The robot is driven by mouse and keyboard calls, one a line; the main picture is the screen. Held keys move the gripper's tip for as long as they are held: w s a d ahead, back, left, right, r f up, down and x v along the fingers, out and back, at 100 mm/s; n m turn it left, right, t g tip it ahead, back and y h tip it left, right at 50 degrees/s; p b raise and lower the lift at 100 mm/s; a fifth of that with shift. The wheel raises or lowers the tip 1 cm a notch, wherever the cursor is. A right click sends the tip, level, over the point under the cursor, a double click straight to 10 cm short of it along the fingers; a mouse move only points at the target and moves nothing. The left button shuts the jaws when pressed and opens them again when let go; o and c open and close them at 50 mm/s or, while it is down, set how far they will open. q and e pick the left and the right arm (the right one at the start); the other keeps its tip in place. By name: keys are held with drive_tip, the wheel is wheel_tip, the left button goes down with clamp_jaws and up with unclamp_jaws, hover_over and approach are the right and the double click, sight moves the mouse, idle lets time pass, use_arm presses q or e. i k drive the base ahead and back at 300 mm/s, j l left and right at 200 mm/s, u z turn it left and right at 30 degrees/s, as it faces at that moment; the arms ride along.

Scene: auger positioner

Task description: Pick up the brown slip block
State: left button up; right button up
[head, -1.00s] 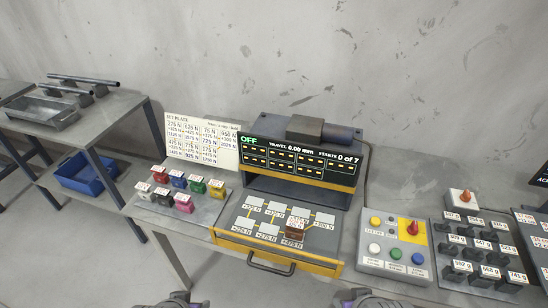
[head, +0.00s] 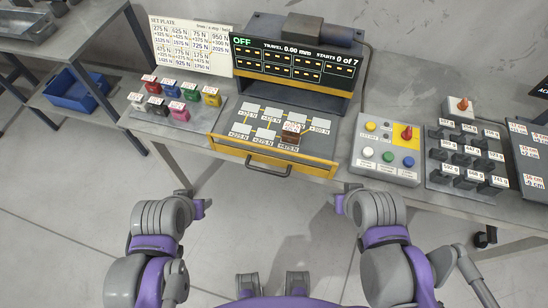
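The brown slip block (head: 291,134) sits in the open, yellow-fronted drawer tray (head: 225,149), on its right front part, at the "+875 N" label. A white label with red print is on its top. My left gripper (head: 203,204) is low in front of the bench, left of the drawer and well apart from the block. My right gripper (head: 339,201) is also in front of the bench, below the drawer's right end. Both fingertips are too small and edge-on to tell whether they are open. Neither gripper touches the block.
Several coloured blocks (head: 180,113) stand on a plate at left. The drawer handle (head: 268,169) juts out in front. A button box (head: 386,175) and dark labelled weights (head: 465,160) stand at right. The display unit (head: 290,65) rises behind the tray. The floor before the bench is clear.

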sight(291, 132)
drive_tip(key=i+l, duration=0.1)
drive_tip(key=l, duration=0.75)
drive_tip(key=i+l, duration=0.1)
drive_tip(key=l, duration=0.75)
drive_tip(key=i+j, duration=0.1)
drive_tip(key=j, duration=0.65)
drive_tip(key=i+u, duration=0.05)
